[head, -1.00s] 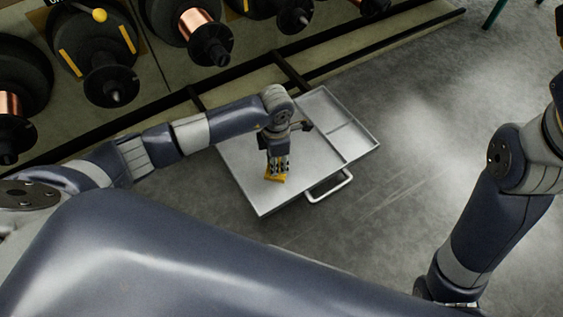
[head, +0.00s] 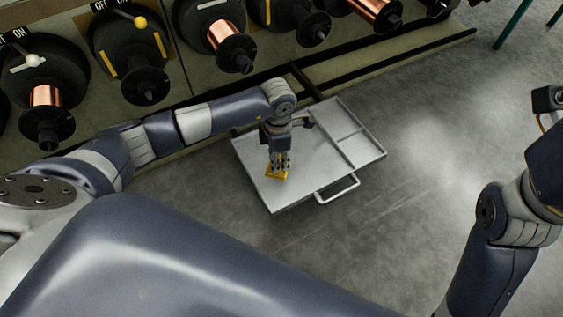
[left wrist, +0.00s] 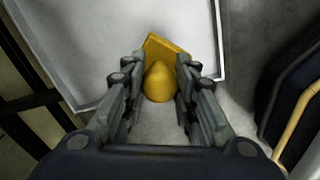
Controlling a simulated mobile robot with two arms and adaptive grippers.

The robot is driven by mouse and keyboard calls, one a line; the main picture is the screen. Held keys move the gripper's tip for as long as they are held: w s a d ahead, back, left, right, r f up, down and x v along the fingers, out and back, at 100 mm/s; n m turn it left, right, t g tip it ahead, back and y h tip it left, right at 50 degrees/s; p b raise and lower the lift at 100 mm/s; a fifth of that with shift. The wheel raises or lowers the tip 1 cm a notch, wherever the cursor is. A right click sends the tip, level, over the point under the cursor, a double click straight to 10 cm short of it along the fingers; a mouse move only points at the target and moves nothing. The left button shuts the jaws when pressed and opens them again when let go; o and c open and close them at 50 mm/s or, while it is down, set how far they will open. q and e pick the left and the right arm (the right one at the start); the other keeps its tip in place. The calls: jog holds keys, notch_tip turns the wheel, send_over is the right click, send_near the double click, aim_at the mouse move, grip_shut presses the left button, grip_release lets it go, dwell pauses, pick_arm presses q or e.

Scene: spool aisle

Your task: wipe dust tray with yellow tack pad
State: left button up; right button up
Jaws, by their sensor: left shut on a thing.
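The dust tray (head: 305,170) is a pale grey metal tray on the floor, with a handle on its near side and a divided strip at its right. It also shows in the left wrist view (left wrist: 100,65). My left gripper (head: 278,172) is over the left part of the tray, pointing down, shut on the yellow tack pad (head: 272,176). In the left wrist view the pad (left wrist: 160,82) has a rounded knob between the fingers (left wrist: 160,95) and a flat block beyond it. The pad is at the tray surface; whether it touches cannot be told. My right gripper is out of view.
A rack of dark spools (head: 142,82), some with copper wire (head: 227,40), stands behind the tray. A dark rail (head: 400,65) runs along the rack's foot. The grey floor (head: 430,150) right of the tray is clear.

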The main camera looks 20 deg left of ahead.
pick_arm(q)
jog(key=shift+r+p, duration=0.6)
jog(key=shift+r, duration=0.6)
